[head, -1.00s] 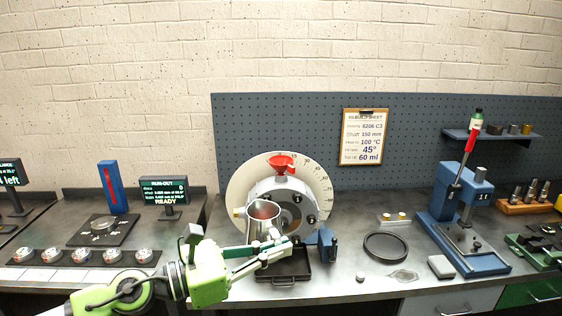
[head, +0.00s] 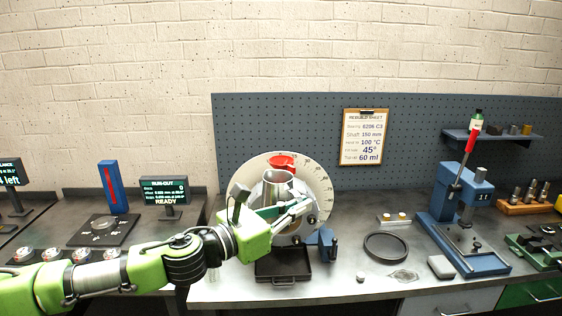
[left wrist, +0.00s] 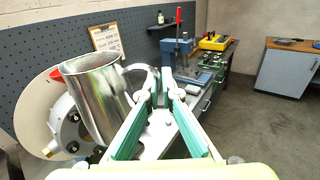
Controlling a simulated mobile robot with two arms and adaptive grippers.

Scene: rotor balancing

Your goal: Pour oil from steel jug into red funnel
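The steel jug (head: 277,190) is in the air in front of the round white dial, its open top just below the red funnel (head: 282,162) in the head view. It looks close to upright. In the left wrist view the jug (left wrist: 97,100) stands large at the left, its handle reaching toward the fingers. The funnel (left wrist: 57,73) shows partly behind the jug there. The jug's contents are not visible. My right gripper is not in view.
The white dial (head: 319,185) and grey housing stand behind the jug. A black tray (head: 283,265) lies below. A dark ring (head: 386,247) and a blue press (head: 462,235) are to the right. A run-out display (head: 164,191) stands at the left.

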